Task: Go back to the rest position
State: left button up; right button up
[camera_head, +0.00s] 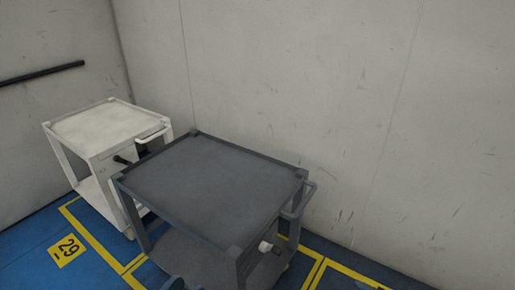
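Neither of my grippers shows in the head view. A dark grey cart (215,185) stands in the middle, and its top is bare. A white cart (108,123) stands behind it to the left, and its top is also bare.
Grey walls (300,80) close in behind the carts, with a dark rail (42,73) on the left wall. A small white knob-like part (265,247) is at the grey cart's front right.

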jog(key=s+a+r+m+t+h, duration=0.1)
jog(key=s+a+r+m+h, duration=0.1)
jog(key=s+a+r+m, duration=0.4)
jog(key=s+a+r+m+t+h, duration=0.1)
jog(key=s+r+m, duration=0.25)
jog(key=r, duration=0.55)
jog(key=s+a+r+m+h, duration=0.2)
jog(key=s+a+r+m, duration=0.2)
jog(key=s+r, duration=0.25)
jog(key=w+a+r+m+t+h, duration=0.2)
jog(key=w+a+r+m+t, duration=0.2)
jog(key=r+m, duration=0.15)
pick_arm(q)
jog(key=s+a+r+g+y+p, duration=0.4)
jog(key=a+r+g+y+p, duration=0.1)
jog(key=p, duration=3)
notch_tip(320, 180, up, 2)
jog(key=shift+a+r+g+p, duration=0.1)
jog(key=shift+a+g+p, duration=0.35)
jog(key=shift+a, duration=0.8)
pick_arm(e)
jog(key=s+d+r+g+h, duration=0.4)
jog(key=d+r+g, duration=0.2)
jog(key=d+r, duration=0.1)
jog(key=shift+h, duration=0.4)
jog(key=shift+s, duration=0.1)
